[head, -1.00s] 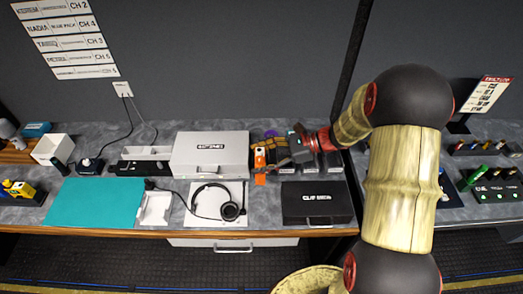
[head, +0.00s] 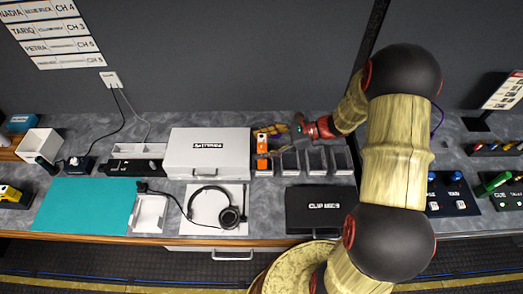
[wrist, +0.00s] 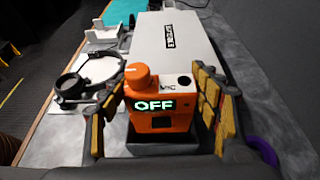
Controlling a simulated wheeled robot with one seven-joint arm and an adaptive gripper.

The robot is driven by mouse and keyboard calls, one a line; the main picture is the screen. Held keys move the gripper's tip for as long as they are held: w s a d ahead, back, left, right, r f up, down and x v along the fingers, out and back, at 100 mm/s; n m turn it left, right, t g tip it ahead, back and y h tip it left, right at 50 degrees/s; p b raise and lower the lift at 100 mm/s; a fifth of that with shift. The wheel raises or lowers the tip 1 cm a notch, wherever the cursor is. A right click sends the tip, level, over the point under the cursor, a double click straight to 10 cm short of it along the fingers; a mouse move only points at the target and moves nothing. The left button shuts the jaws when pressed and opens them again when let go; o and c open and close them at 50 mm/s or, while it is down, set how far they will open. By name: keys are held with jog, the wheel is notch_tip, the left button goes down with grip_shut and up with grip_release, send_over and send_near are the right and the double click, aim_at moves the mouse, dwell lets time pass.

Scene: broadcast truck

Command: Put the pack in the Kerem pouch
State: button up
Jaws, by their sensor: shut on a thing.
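The orange pack (wrist: 160,110) has a round knob and a display reading OFF. It is between the two fingers of my gripper (wrist: 163,112) in the wrist view, and the gripper is shut on it. In the head view the pack (head: 262,142) is upright just right of the silver case, with my gripper (head: 271,131) behind it. A grey pouch (wrist: 165,146) is at the pack's lower end, and I cannot tell how deep the pack sits in it. Several similar grey pouches (head: 315,161) stand in a row to the right. I cannot read a name on any pouch.
The silver case (head: 208,165) stands close on the left. A headset (head: 231,216) lies in front of it. A black case (head: 320,218) is in front of the pouches. A teal mat (head: 85,206) leaves bare room at left. A purple ring (wrist: 262,150) shows in the wrist view.

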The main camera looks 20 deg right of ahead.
jog(key=f, duration=0.3)
jog(key=shift+s+f+b, duration=0.25)
jog(key=shift+f+b, duration=0.05)
jog(key=shift+b, duration=0.05)
jog(key=c, duration=0.7)
jog(key=o, duration=1.6)
jog(key=shift+f, duration=0.1)
jog(key=shift+o, duration=0.8)
jog(key=shift+w, duration=0.15)
jog(key=shift+o, duration=1.3)
jog(key=shift+r, duration=0.2)
jog(key=shift+r, duration=0.1)
